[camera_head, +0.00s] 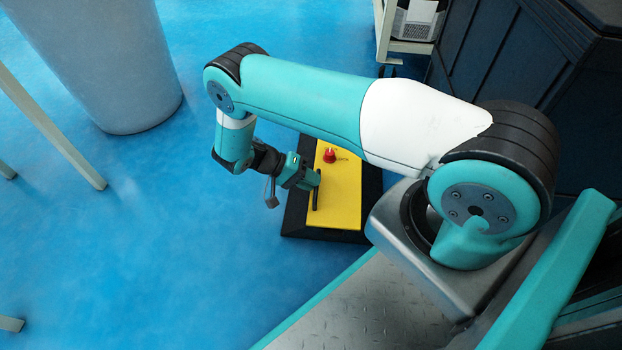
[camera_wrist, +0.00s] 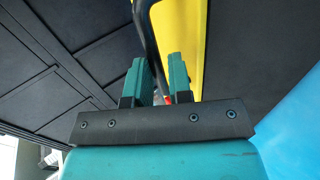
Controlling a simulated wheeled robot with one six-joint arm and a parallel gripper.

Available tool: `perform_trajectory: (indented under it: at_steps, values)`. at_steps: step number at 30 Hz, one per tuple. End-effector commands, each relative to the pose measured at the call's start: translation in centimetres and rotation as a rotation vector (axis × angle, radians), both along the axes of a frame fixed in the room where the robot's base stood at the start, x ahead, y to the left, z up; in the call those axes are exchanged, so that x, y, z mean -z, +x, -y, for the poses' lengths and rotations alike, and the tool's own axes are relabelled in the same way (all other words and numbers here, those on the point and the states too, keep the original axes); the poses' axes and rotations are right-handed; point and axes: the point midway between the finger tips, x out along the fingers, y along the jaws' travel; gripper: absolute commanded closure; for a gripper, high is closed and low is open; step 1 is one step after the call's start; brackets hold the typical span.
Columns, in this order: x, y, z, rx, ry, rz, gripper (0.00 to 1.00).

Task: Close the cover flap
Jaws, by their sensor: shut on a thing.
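A yellow panel (camera_head: 340,200) lies within a dark box or frame (camera_head: 372,190) low near the floor. It also shows in the wrist view (camera_wrist: 188,40). A black bar handle (camera_head: 316,198) stands at the panel's left side. My gripper (camera_head: 313,182) reaches it from the left and is shut on the handle. In the wrist view the curved handle (camera_wrist: 147,28) runs down between my two teal fingers (camera_wrist: 160,75). Whether the yellow panel itself is the cover flap, and its exact angle, I cannot tell.
A red button (camera_head: 329,155) stands on the panel's upper part. A large pale column (camera_head: 100,60) is at upper left, thin table legs (camera_head: 60,135) at left. A dark cabinet (camera_head: 510,60) and white cart (camera_head: 412,45) stand at the back right. Blue floor left of the panel is clear.

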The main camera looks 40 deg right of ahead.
Motion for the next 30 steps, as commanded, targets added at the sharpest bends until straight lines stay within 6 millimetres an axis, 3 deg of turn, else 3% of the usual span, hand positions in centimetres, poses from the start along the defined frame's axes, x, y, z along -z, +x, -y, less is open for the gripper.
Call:
perform_trajectory:
  at_steps: [1, 2, 4, 23, 30]
  values:
    - [1.1, 0.2, -0.2, -0.018, 0.017, 0.011, 1.00]
    - [1.1, 0.2, -0.2, -0.018, 0.017, 0.011, 0.73]
    - [1.0, 0.2, -0.2, -0.017, 0.016, 0.010, 0.61]
    - [0.5, 0.2, -0.1, -0.013, 0.014, 0.007, 0.61]
    - [-1.3, 2.0, -1.9, -0.015, 0.014, 0.011, 0.61]
